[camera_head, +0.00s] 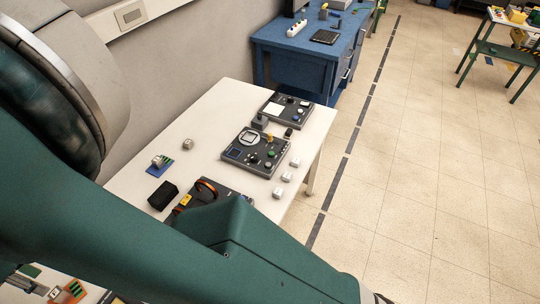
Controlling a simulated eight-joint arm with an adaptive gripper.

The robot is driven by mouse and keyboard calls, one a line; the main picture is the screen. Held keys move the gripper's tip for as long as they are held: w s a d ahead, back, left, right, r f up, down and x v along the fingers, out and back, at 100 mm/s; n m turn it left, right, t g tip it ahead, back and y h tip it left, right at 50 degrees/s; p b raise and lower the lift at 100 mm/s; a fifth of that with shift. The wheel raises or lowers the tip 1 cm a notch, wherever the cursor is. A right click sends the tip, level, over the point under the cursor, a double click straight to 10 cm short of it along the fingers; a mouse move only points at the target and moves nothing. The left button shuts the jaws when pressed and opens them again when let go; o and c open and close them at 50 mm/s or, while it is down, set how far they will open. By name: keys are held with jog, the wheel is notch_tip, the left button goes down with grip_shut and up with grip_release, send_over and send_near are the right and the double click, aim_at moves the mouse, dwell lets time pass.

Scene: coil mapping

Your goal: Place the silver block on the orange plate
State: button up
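I cannot tell which of the two is the silver block. A small orange plate (68,300) with green parts shows at the bottom left edge, partly cut off. My gripper is out of the picture; only my green arm shows, crossing the foreground from the left to the bottom right.
The white table (222,108) also holds a black box (162,195), dark control panels (254,152) and several small white blocks (287,177) near its right edge. My arm hides its front part. A blue desk (292,62) stands behind.

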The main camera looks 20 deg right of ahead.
jog(key=w+d+r+n+t+y, duration=0.1)
jog(key=w+d+r, duration=0.5)
jog(key=d, duration=0.4)
jog(key=w+d+r+n, duration=0.1)
jog(key=w+d+r, duration=0.4)
jog(key=d, duration=0.4)
jog(key=w+d+r+n+t+y, duration=0.1)
jog(key=w+d+r, duration=0.5)
jog(key=d, duration=0.4)
jog(key=d+r+n+t, duration=0.1)
jog(key=d+r, duration=0.2)
jog(key=d, duration=0.8)
jog(key=d+r+n+t, duration=0.1)
jog(key=d+r, duration=0.2)
jog(key=d, duration=0.8)
jog(key=s+d+n+t, duration=0.1)
jog(key=s+d, duration=0.3)
jog(key=d, duration=0.5)
jog(key=s+d+f+n+t+h, duration=0.1)
jog(key=s+d, duration=0.3)
jog(key=d, duration=0.5)
jog(key=s+d+n+t+h, duration=0.1)
jog(key=s+d, duration=0.3)
jog(key=d, duration=0.5)
jog(key=shift+s+d+f+n, duration=0.3)
jog(key=shift+d+f+n, duration=0.05)
jog(key=shift+n, duration=0.15)
